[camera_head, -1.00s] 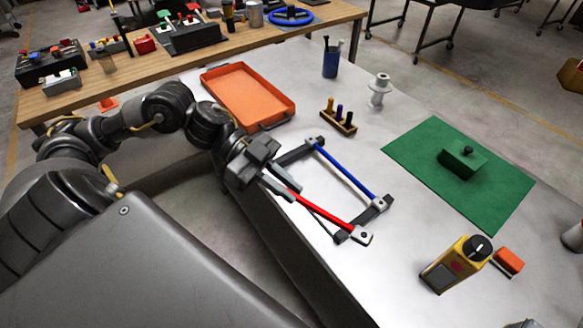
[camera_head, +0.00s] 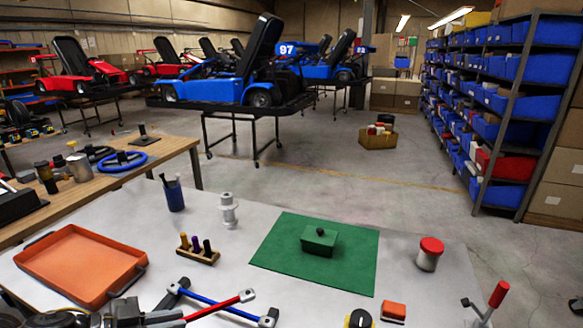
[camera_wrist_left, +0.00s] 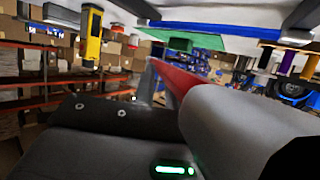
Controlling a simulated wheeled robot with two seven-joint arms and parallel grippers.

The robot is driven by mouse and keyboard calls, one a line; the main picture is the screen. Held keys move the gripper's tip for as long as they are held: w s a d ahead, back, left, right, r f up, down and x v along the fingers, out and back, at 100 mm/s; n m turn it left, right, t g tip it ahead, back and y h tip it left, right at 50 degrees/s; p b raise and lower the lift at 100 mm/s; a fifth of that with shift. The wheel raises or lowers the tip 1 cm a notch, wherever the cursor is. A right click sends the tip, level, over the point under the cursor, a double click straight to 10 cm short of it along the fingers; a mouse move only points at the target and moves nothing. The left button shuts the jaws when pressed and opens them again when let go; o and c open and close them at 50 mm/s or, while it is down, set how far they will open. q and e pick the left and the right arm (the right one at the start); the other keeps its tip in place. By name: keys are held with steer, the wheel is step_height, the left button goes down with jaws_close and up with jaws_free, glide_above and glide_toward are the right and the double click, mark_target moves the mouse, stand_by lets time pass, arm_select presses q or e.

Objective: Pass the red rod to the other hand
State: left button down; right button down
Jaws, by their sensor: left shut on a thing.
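The red rod (camera_head: 215,308) shows at the bottom of the head view, with a pale cap at its far end. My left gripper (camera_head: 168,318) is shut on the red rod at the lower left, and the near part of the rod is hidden. In the left wrist view the red rod (camera_wrist_left: 178,82) runs out from between the jaws, partly behind a grey finger. My right gripper is in neither view.
On the grey bench are an orange tray (camera_head: 82,266), a peg block (camera_head: 198,252), a green mat (camera_head: 350,272) with a green lidded block (camera_head: 320,241), and a red-lidded can (camera_head: 430,254). A red-handled clamp (camera_head: 490,303) stands at lower right. Karts and shelves are beyond.

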arm_select(q)
steer(key=shift+w+d+f, duration=0.1)
steer(key=shift+w+d, duration=0.2)
steer(key=shift+d+n+t, duration=0.3)
steer(key=shift+d, duration=0.35)
steer(key=shift+d+f+y, duration=0.1)
steer(key=shift+y, duration=0.2)
